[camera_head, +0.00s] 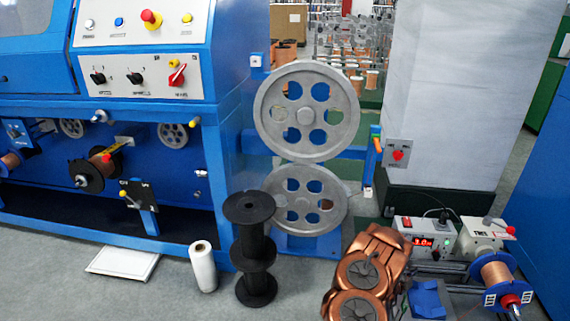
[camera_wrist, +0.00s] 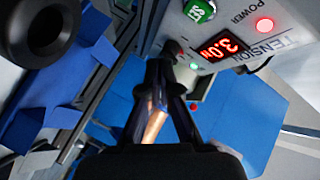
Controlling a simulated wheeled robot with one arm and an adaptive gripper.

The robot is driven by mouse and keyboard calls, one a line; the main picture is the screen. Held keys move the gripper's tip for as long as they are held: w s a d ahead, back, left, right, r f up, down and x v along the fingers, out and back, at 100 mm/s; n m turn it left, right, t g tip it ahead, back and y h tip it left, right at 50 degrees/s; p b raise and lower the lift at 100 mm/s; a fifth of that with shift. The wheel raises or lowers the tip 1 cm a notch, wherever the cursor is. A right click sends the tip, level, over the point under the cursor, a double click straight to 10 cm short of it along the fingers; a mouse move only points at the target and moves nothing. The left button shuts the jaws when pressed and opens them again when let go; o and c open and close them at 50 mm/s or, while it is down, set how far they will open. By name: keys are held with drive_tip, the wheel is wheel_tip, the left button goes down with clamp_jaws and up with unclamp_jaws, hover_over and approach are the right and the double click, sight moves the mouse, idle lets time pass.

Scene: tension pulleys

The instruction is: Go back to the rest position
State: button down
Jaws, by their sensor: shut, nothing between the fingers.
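My gripper (camera_wrist: 168,62) shows in the wrist view, its dark fingers together and holding nothing. It is close to a white tension box (camera_wrist: 270,20), whose red display reads 3.0. I do not make out my gripper in the head view. There the tension box (camera_head: 425,238) stands at the lower right, next to a copper wire spool (camera_head: 496,272) on a small winding stand. A copper-coloured strip (camera_wrist: 155,124) shows behind the fingers.
A blue machine (camera_head: 225,130) fills the left, with two grey pulleys (camera_head: 263,113) beside it. Stacked black spools (camera_head: 254,250) and a white roll (camera_head: 203,266) stand on the floor. A grey pillar (camera_head: 450,100) is behind the tension box.

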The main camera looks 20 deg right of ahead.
drive_tip(key=w+a+r+n+t+y+p, duration=0.3)
drive_tip(key=w+a+r+y+p, duration=0.1)
drive_tip(key=w+a+r, duration=0.55)
drive_tip(key=w+a+r+n+t+y+p, duration=0.2)
drive_tip(key=w+a+r+n+y+p, duration=0.15)
drive_tip(key=w+a+r, duration=0.6)
drive_tip(key=w+a+r+n+y+p, duration=0.2)
drive_tip(key=a+r+n+y+p, duration=0.15)
drive_tip(key=a+r, duration=0.7)
drive_tip(key=w+a+r+n+y+p, duration=0.3)
drive_tip(key=a+r, duration=0.4)
drive_tip(key=a, duration=0.6)
drive_tip(key=s+a+r+n+g+y+p, duration=0.2)
drive_tip(key=s+a+r+n+p, duration=0.25)
drive_tip(key=s+a+r, duration=0.35)
drive_tip(key=s+a+r+n+g+y+p, duration=0.2)
drive_tip(key=s+a+r+n+p, duration=0.3)
drive_tip(key=s+r, duration=0.55)
drive_tip(key=s+r+n+g+h+p, duration=0.1)
drive_tip(key=s+r, duration=0.5)
drive_tip(key=s, duration=0.9)
drive_tip(key=s+r+n+g+h+p, duration=0.2)
drive_tip(key=s+r+g+p, duration=0.3)
drive_tip(key=s, duration=1)
wheel_tip(320, 180, up, 2)
drive_tip(key=shift+d+r+n+p, duration=0.2)
drive_tip(key=shift+n+p, duration=0.65)
drive_tip(key=shift+p, duration=0.4)
